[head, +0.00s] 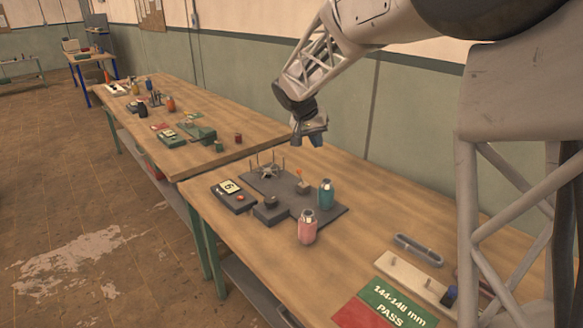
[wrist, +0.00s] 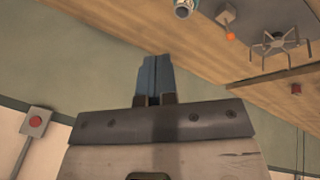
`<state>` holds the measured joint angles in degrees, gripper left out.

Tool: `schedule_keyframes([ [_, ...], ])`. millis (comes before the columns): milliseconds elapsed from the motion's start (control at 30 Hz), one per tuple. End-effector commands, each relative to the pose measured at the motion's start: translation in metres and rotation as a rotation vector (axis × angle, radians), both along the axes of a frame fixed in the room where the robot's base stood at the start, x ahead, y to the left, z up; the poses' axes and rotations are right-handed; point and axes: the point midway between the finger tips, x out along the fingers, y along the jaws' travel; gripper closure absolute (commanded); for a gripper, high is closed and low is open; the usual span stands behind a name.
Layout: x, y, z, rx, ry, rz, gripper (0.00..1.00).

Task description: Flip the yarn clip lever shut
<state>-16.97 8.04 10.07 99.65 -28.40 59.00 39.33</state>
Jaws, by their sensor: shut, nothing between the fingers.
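A small lever with an orange knob (head: 299,172) stands up from a grey block (head: 304,187) on the dark fixture plate (head: 335,213); I take it to be the yarn clip lever. In the wrist view the orange knob (wrist: 230,36) is at the top, right of centre. The lever looks raised, but its exact angle is too small to tell. My gripper (head: 316,141) is in the air above and behind the fixture, well apart from the lever. Its blue fingers (wrist: 155,60) are together and empty in the wrist view.
A metal spoked hub (head: 267,170) with thin posts stands left of the lever. A teal bottle (head: 326,195) and a pink bottle (head: 307,228) stand close to its right and front. A grey display box (head: 233,194) sits at left. A green-and-red sign (head: 390,305) lies in front. The space around my gripper is clear.

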Motion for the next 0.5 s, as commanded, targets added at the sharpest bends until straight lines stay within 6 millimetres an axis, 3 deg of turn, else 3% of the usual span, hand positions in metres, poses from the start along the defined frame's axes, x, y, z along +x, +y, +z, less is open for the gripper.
schedule_keyframes([
  [500,0.087,0.072,-0.049,-0.067,-0.051,-0.02,1.0],
])
